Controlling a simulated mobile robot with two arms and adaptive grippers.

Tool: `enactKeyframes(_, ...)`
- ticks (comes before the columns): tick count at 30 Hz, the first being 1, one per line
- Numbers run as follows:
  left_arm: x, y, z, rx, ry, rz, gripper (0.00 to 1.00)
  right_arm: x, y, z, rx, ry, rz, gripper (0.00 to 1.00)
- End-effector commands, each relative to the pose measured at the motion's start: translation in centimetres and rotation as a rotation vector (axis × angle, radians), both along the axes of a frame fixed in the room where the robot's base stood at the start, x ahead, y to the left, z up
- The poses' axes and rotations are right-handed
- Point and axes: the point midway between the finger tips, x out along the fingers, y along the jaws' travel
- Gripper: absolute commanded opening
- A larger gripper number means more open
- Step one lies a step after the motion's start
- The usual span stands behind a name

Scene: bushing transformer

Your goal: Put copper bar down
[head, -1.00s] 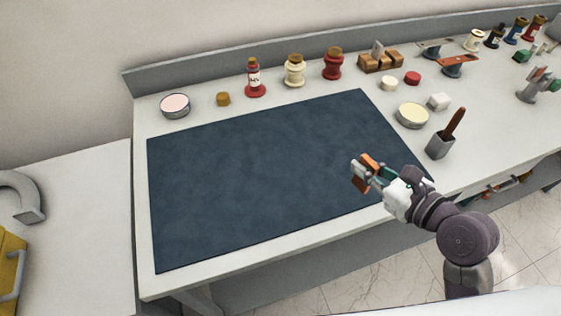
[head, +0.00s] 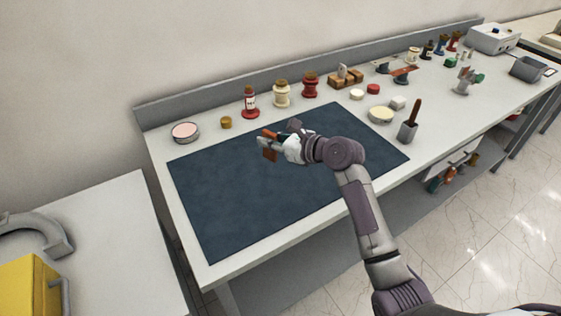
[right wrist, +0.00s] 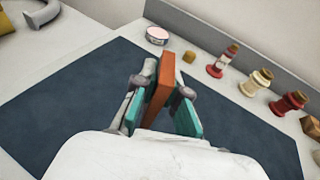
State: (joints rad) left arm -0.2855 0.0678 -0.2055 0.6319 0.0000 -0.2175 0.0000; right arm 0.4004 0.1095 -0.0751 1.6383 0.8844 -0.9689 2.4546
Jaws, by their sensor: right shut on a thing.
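The copper bar (head: 268,150) is an orange-brown flat block. My left gripper does not show.
Along the mat's back edge stand a round tin (head: 185,132), a small brown cork (head: 226,123), a red bottle (head: 250,103), a cream spool (head: 281,94) and a red spool (head: 310,86). A grey holder (head: 408,132) stands at right. The mat's left and front parts are clear.

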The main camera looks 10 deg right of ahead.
Motion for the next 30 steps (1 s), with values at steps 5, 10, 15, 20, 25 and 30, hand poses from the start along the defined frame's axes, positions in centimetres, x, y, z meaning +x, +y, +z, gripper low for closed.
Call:
enactKeyframes(5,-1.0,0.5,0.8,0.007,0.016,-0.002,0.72,-0.6,2.9,-1.3,0.004,0.003,0.009,0.0)
enactKeyframes(10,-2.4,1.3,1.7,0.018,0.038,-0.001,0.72,-1.7,6.6,-3.5,0.003,0.003,0.007,0.0)
enactKeyframes(15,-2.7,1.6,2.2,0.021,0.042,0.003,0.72,-2.6,9.7,-5.5,0.003,0.002,0.005,0.0)
enactKeyframes(20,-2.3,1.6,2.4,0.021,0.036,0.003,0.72,-3.0,11.1,-6.5,0.003,0.0,0.004,0.0)
enactKeyframes(25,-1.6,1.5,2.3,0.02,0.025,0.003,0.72,-3.1,11.2,-8.4,-0.002,0.001,0.004,0.0)
enactKeyframes(30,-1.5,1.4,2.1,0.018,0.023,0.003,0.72,-3.0,11.2,-10.5,0.0,-0.001,0.004,0.0)
